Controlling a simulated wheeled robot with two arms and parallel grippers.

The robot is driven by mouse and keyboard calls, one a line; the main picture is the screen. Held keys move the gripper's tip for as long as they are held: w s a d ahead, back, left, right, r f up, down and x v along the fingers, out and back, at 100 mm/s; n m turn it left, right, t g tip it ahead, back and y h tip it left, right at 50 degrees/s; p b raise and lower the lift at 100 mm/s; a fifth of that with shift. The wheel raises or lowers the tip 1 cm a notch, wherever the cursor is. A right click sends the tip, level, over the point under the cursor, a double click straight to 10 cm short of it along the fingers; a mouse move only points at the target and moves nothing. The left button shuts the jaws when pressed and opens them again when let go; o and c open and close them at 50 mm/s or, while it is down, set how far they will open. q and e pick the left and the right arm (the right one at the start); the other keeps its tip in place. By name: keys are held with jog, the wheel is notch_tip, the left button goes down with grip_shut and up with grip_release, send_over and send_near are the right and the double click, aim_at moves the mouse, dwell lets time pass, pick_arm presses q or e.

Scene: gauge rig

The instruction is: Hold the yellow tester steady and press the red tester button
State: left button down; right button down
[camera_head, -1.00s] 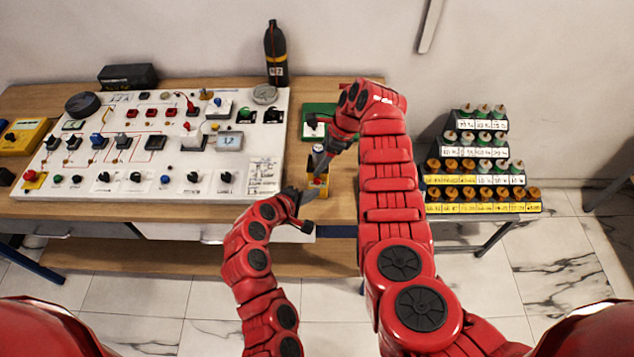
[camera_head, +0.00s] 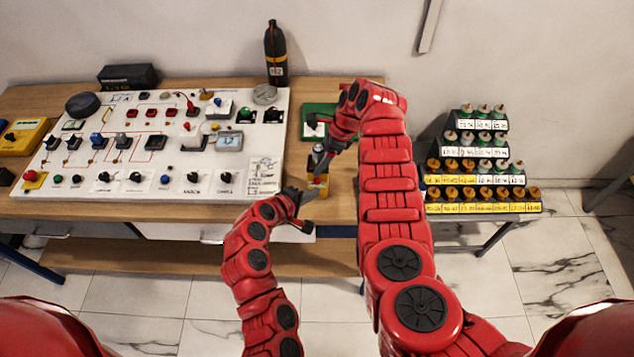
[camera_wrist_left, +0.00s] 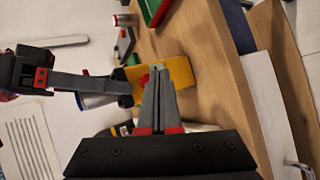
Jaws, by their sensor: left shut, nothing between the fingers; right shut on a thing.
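The small yellow tester (camera_head: 322,189) stands on the wooden bench, right of the white panel. In the left wrist view the tester (camera_wrist_left: 181,72) lies just beyond my left fingertips, with part of its red button (camera_wrist_left: 143,80) showing beside them. My left gripper (camera_head: 311,194) is shut and empty, its tips at the tester's near side; in the wrist view its fingertips (camera_wrist_left: 158,74) overlap the tester, and I cannot tell whether they touch the button. My right gripper (camera_head: 321,166) is shut on the tester from behind and above.
The white panel (camera_head: 250,150) with switches and knobs fills the bench to the left. A green box (camera_head: 320,112) stands behind the tester. A dark bottle (camera_head: 275,55) stands at the back. A stepped rack (camera_head: 480,207) of labelled pieces is at the right.

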pick_arm(q)
jog(key=shift+w, duration=0.1)
dwell(0.3)
jog(key=shift+w, duration=0.3)
jog(key=shift+w, duration=0.55)
dwell(0.6)
dwell(0.3)
jog(key=shift+s, duration=1)
jog(key=s, duration=0.5)
jog(key=shift+a, duration=0.2)
